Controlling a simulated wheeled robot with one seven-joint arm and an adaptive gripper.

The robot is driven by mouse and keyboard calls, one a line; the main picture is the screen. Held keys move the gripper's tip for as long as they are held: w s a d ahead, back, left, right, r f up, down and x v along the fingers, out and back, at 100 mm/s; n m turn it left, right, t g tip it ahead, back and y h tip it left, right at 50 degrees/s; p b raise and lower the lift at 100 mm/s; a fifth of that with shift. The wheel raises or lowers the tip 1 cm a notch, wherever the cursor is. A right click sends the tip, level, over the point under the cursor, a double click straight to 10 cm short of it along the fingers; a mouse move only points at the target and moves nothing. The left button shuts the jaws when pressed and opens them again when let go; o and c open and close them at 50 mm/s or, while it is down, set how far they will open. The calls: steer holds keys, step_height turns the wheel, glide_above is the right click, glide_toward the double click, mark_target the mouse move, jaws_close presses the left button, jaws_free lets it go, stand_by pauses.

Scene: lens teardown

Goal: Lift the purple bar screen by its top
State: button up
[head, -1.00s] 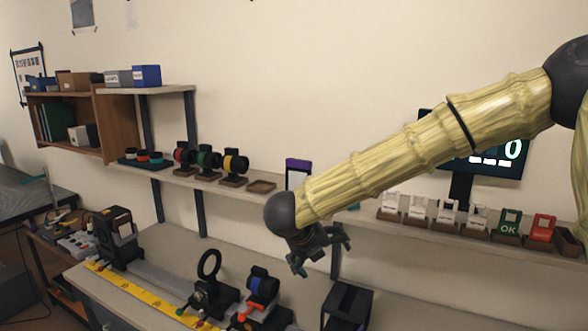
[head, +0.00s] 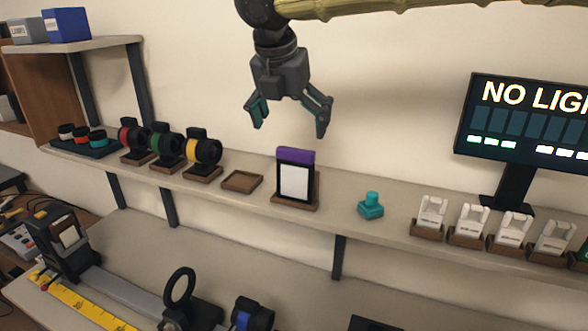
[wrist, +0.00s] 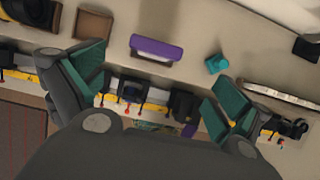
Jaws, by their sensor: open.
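The purple bar screen (head: 295,174) stands upright on a small brown base on the shelf. It has a purple top bar, a black frame and a white face. My gripper (head: 289,120) is open and empty, above the screen and apart from it, fingers pointing down. In the wrist view the purple top bar (wrist: 157,48) shows from above, ahead of and between the open fingers of my gripper (wrist: 160,98). Nothing hides the screen in the head view.
An empty brown tray (head: 242,181) is left of the screen, and a teal knobbed piece (head: 371,205) is to its right. Lens holders (head: 204,152) stand farther left, white cards (head: 432,212) farther right. A monitor (head: 525,115) reads "NO LIG…". The wall (head: 390,50) is behind.

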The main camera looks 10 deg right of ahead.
mark_target(295, 150)
steer(key=w+f, duration=0.2)
steer(key=w+f+p, duration=0.1)
steer(key=f, duration=0.1)
steer(key=shift+d, duration=0.35)
steer(key=shift+f, duration=0.2)
steer(key=shift+s+d+f+p, duration=0.25)
steer(key=shift+f+p, duration=0.1)
steer(key=shift+p, duration=0.6)
steer(key=x, duration=0.1)
steer(key=p+x, duration=0.1)
steer(key=x, duration=0.1)
steer(key=shift+w+f, duration=0.2)
steer(key=shift+w, duration=0.25)
steer(key=shift+s+a+r, duration=0.1)
steer(key=shift+s, duration=0.25)
steer(key=shift+c, duration=0.2)
steer(key=shift+w, duration=0.2)
steer(key=c, duration=0.7)
steer(key=shift+s, duration=0.1)
steer(key=c, duration=0.7)
